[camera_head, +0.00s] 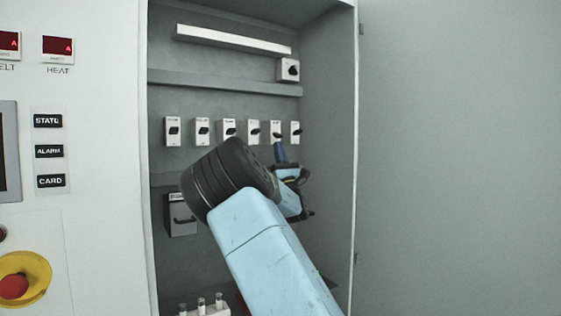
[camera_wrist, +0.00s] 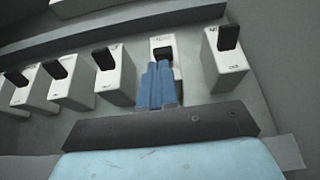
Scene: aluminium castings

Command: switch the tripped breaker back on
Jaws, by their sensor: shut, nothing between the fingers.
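Several white breakers with black levers stand in a row on the cabinet's back wall. The second breaker from the right (camera_head: 276,126) is directly in front of my gripper; it also shows in the wrist view (camera_wrist: 154,43). Its lever (camera_wrist: 162,54) looks set lower than its neighbours' levers, partly hidden by my fingers. My gripper (camera_head: 279,146) is shut and empty. Its blue fingers (camera_wrist: 158,72) point at this lever, at or very near it; I cannot tell whether they touch. The rightmost breaker (camera_head: 296,126) is just beside, its lever raised in the wrist view (camera_wrist: 228,38).
The cabinet's right wall (camera_head: 328,120) is close to my gripper. A rail (camera_head: 225,83) runs above the breakers, with a rotary switch box (camera_head: 288,70) over it. A grey handled box (camera_head: 181,222) hangs lower left. An emergency button (camera_head: 14,286) is on the left panel.

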